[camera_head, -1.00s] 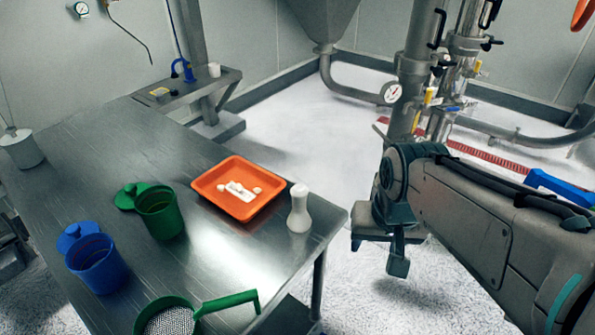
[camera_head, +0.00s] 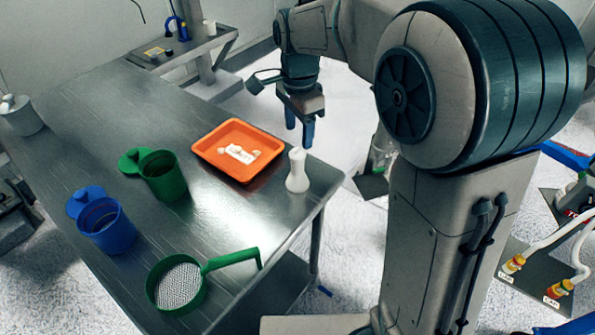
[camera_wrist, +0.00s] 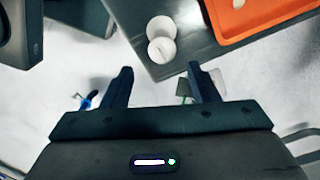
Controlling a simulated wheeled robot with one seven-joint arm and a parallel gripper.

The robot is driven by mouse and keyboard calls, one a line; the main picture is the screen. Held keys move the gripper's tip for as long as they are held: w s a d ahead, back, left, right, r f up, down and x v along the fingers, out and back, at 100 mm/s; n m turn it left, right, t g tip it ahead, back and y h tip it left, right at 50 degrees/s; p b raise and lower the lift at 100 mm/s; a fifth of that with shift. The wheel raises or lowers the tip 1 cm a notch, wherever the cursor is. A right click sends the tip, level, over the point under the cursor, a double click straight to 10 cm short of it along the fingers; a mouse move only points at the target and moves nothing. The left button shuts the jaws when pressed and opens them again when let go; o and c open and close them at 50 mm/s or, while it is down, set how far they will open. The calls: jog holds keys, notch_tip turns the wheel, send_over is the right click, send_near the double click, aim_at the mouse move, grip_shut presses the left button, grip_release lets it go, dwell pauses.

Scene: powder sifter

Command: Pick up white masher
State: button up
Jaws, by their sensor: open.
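The white masher (camera_head: 297,170) stands upright on the metal table near its right corner, just right of the orange tray. In the wrist view the masher (camera_wrist: 161,40) shows from above, near the table corner. My gripper (camera_head: 300,138) is open and empty, pointing down. In the head view it appears above and behind the masher, near the table's far right edge. In the wrist view my gripper's fingers (camera_wrist: 158,78) are spread apart, with the masher beyond their tips and not between them.
An orange tray (camera_head: 206,152) with white pieces sits left of the masher. A green sifter (camera_head: 187,308), a green cup (camera_head: 165,178), a blue cup (camera_head: 107,230) and a white-grey pot (camera_head: 22,117) stand on the metal table (camera_head: 95,130). The table's middle is mostly clear.

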aim_at(298, 150)
notch_tip(298, 150, down, 10)
jog(key=shift+w+a+r+p, duration=0.1)
jog(key=shift+a+r+p, duration=0.1)
jog(key=shift+p, duration=0.25)
grip_shut()
